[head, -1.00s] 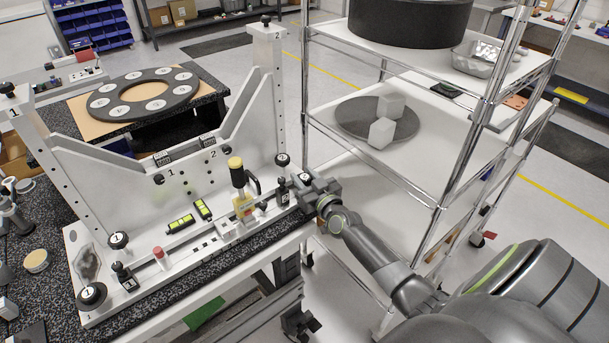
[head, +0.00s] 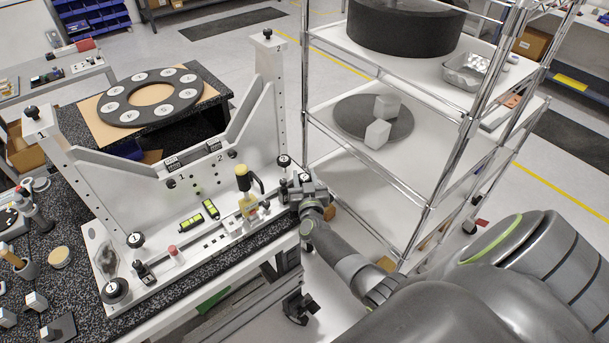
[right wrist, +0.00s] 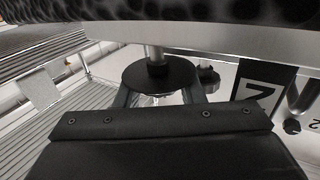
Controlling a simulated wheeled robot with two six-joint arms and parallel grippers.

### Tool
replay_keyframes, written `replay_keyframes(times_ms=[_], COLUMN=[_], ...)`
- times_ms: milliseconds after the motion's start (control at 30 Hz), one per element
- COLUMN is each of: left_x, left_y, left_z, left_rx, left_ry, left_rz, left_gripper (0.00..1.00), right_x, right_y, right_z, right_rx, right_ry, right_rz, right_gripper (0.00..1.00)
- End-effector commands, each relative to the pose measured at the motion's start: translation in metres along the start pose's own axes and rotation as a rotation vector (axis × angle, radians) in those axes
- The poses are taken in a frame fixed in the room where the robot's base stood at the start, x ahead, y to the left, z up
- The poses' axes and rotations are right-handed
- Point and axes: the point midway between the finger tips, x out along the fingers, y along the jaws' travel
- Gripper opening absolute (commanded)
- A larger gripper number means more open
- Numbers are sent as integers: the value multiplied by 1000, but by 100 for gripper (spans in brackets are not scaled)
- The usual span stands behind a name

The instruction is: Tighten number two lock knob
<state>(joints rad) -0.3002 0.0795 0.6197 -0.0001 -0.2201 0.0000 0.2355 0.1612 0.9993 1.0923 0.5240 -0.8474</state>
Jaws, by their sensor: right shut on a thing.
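The pale mirror fixture (head: 160,205) stands on the speckled bench, with side 1 at left and side 2 at right. My right gripper (head: 299,188) is at the right front corner of its base. In the right wrist view a round black knob (right wrist: 160,77) on a metal stem sits between the fingers (right wrist: 160,98), and the gripper is shut on it. A smaller knob marked 2 (head: 283,160) stands just behind the gripper. My left gripper is out of view.
Knobs marked 1 (head: 116,291) are on the left of the base. A wire shelf rack (head: 375,170) is close to the right of my right arm.

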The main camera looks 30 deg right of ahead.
Motion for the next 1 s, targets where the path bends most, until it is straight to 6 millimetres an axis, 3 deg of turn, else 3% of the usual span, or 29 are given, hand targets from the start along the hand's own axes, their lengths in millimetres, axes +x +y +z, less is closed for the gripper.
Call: replay_keyframes(times_ms=[300, 333, 467, 800, 1000], left_x=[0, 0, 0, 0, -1], left_y=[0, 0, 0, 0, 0], left_z=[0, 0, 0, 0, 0], left_rx=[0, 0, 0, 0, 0], left_ry=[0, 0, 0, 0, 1], left_rz=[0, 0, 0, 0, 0], left_gripper=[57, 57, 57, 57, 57], right_x=[1, 1, 0, -2, -23], right_y=[0, 0, 0, 0, 0], right_z=[-1, -1, -1, 0, 2], right_rx=[-3, -3, -2, -2, 1], right_ry=[2, 2, 1, -2, -4], right_rz=[3, 3, 2, 2, 2], right_gripper=[13, 39, 56, 56, 56])
